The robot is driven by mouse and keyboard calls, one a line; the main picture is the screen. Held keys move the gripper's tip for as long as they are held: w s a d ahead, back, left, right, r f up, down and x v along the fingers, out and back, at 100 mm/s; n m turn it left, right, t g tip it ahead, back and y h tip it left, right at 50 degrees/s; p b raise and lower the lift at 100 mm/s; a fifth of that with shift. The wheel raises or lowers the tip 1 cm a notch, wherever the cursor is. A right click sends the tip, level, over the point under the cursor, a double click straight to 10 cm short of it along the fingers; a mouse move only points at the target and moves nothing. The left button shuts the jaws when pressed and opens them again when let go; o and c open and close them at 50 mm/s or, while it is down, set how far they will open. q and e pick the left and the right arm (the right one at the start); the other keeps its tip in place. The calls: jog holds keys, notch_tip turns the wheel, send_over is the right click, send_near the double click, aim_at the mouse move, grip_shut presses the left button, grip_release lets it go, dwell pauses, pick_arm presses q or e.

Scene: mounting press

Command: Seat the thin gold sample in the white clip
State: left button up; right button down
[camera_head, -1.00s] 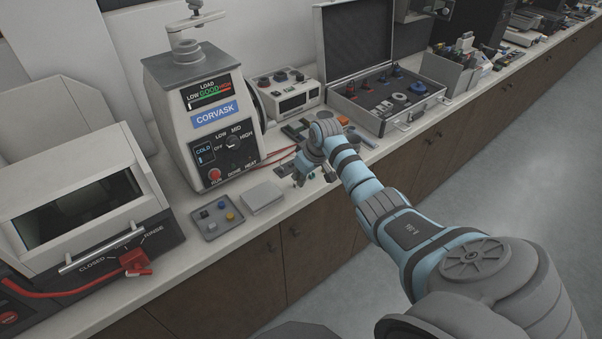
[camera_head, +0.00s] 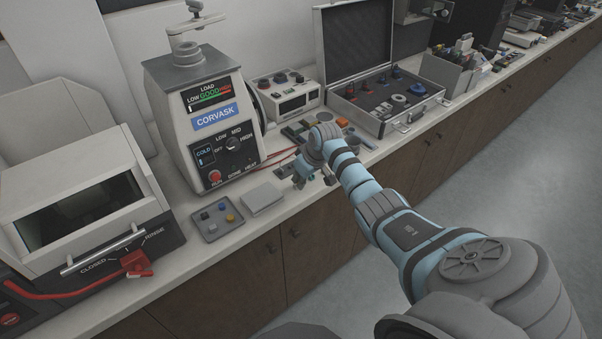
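My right gripper (camera_head: 313,178) points down over the counter, right of the white pad. Its fingers look spread, but the space between them is too small and dark to tell whether it holds anything. I cannot make out the thin gold sample or the white clip for certain. A small grey tray (camera_head: 207,231) left of the pad holds several small pieces, one of them a yellow piece (camera_head: 230,217); I cannot tell whether that is the sample. The wrist hides part of the counter behind it. My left gripper is out of view.
The CORVASK mounting press (camera_head: 212,115) stands behind the tray. A white flat pad (camera_head: 262,198) lies in front of it. A boxy machine with a red-gripped handle (camera_head: 80,195) is at the left. An open case (camera_head: 398,126) stands at the back right. The counter's front edge is close.

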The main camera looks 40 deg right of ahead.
jog(key=shift+f, duration=0.35)
dwell(0.5)
jog(key=c, duration=1.5)
grip_release()
notch_tip(320, 180, up, 7)
jog(key=p, duration=0.8)
